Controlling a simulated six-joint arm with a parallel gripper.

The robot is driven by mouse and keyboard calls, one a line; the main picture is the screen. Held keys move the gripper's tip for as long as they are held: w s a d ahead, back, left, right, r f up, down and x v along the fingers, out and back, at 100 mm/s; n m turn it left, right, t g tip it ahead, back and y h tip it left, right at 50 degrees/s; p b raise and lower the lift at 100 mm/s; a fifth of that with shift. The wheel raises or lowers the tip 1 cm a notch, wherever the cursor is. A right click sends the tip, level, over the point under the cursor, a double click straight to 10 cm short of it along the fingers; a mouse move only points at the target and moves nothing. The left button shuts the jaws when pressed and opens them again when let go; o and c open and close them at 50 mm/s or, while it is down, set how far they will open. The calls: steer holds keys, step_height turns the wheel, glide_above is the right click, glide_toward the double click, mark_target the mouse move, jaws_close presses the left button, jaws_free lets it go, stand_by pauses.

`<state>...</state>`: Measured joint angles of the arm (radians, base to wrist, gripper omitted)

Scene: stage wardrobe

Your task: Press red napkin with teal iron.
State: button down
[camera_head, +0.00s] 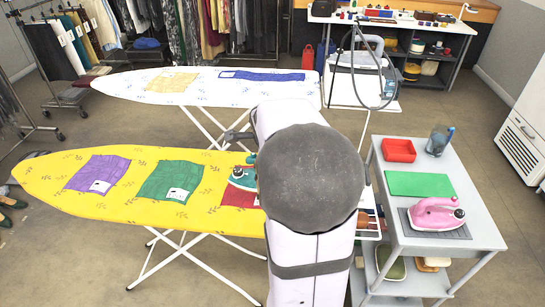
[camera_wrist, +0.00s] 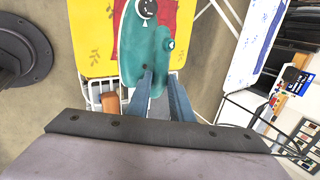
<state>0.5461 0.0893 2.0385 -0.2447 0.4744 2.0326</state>
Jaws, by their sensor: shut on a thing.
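The teal iron (camera_head: 243,177) is over the far part of the red napkin (camera_head: 240,222) on the yellow ironing board (camera_head: 124,206). My gripper (camera_wrist: 161,80) is shut on the iron, which fills the top middle of the wrist view (camera_wrist: 138,48). The red napkin also shows beside the iron in the wrist view (camera_wrist: 185,18). I cannot tell whether the iron's soleplate touches the cloth. My arm hides the board's right end and part of the napkin in the head view.
A purple napkin (camera_head: 97,172) and a green napkin (camera_head: 171,180) lie left on the same board. A white ironing board (camera_head: 205,92) stands behind.

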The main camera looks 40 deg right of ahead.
steer(key=shift+f, duration=0.1)
stand_by(0.3)
steer(key=shift+f+b, duration=1.75)
steer(key=shift+f, duration=1.35)
steer(key=shift+f+b, duration=1.75)
steer(key=shift+b, duration=0.45)
steer(key=shift+w+a+f+b, duration=0.15)
steer(key=shift+w+a+b, duration=0.4)
steer(key=shift+a+b, duration=0.15)
steer(key=shift+w+a+b, duration=0.4)
steer(key=shift+a, duration=0.05)
steer(key=shift+w+a, duration=0.1)
steer(key=shift+w, duration=0.05)
